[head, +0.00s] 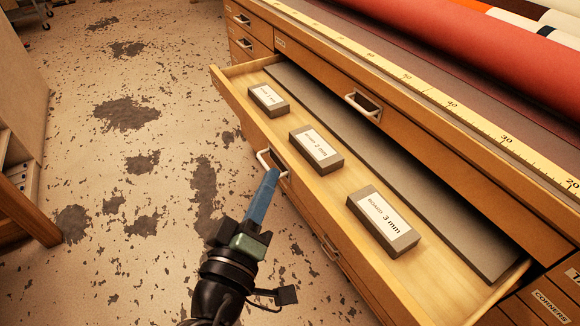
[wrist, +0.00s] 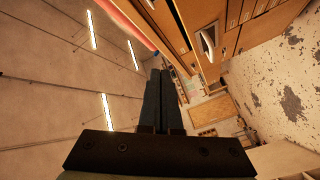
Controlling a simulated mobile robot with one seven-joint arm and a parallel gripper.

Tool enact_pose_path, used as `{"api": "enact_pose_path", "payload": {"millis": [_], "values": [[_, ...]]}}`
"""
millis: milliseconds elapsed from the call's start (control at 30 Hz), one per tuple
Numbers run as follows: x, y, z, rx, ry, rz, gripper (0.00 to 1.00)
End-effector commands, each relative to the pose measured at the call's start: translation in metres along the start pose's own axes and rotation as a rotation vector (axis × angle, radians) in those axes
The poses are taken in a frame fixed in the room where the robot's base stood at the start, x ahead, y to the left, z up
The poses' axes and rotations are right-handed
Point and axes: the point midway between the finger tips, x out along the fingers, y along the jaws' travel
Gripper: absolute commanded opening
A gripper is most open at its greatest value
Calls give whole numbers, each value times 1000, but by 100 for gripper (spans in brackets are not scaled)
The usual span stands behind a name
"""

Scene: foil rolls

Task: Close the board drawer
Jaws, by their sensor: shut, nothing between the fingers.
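The board drawer (head: 255,118) is a wide wooden drawer pulled out of the cabinet in the head view. It holds three grey blocks with white labels, one reading 3 mm (head: 384,222), and a long dark grey board (head: 400,180). Its front carries a white handle (head: 268,162). My gripper (head: 269,178) is shut and empty, its blue fingertips at or very near the handle; I cannot tell if they touch. In the wrist view my shut fingers (wrist: 160,95) point away past the cabinet front, and a light-coloured handle (wrist: 208,42) shows to their right.
The cabinet top carries a yellow measuring rule (head: 430,95) and a red roll (head: 470,55). A closed drawer with a handle (head: 363,104) sits above the open one. Wooden furniture (head: 25,200) stands at the left. The speckled floor (head: 130,200) between is clear.

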Motion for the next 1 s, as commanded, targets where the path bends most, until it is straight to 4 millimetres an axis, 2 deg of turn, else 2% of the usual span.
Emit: {"api": "enact_pose_path", "payload": {"millis": [100,200,300,433,567,667,1000], "values": [[-37,-30,20,-279,-25,-43,0],[-63,-47,33,-457,-13,-57,0],[-81,-57,41,-571,7,-64,0],[-89,-62,45,-633,21,-63,0],[-78,-63,46,-638,21,-59,0],[-61,-64,46,-635,19,-58,0],[11,-68,45,-634,20,-58,0]]}}
